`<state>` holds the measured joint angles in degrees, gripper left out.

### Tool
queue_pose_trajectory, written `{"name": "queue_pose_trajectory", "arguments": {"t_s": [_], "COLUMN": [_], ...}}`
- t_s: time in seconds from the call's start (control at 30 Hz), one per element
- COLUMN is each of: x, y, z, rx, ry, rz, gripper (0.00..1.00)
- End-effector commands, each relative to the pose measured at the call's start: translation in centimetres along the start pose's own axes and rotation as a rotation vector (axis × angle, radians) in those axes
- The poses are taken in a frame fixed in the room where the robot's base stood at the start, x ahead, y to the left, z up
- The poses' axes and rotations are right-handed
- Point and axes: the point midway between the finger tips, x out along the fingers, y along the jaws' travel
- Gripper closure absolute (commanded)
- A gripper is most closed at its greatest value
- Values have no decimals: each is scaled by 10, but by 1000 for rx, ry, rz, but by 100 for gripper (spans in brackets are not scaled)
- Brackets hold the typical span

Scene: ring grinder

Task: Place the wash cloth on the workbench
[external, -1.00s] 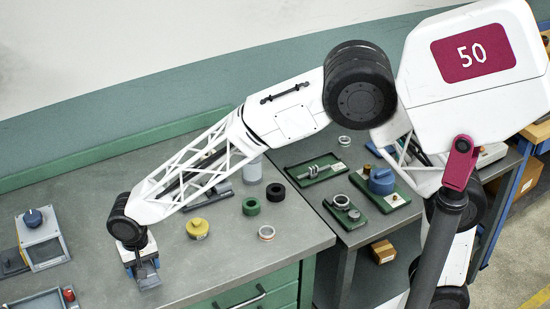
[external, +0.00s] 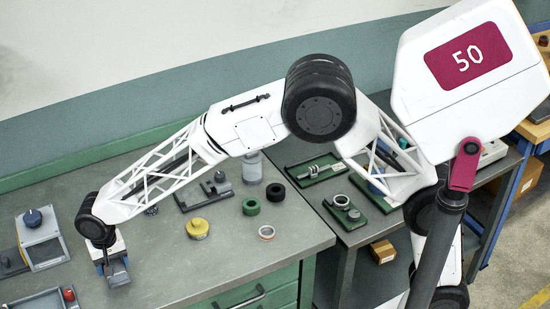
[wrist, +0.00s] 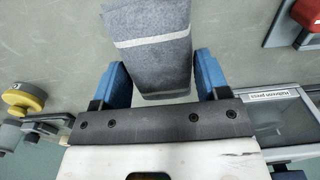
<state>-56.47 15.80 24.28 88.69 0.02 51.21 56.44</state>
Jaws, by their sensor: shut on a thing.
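The wash cloth (wrist: 150,50) is a folded grey cloth with pale stripes, between the two blue fingers of my gripper (wrist: 160,85) in the wrist view. My gripper is shut on it. In the external view my gripper (external: 112,266) points down over the left part of the grey workbench (external: 190,270), and the cloth (external: 117,280) shows as a small dark piece at its tips. I cannot tell whether the cloth touches the bench top.
A grey press-like device (external: 42,240) stands left of my gripper, and a grey fixture with a red knob (external: 69,295) is at lower left. A yellow part (external: 197,228), a green ring (external: 251,206) and a black ring (external: 275,192) lie to the right. The bench between is clear.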

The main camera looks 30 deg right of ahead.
Motion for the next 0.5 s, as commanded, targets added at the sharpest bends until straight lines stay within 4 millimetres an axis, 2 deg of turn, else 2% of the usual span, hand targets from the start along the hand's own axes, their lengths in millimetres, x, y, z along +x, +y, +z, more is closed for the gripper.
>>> {"name": "queue_pose_trajectory", "arguments": {"t_s": [0.23,0.5], "x": [4,30], "y": [0,1], "z": [0,0], "rx": [0,0], "ry": [-1,-1], "rz": [1,1], "gripper": [54,54]}}
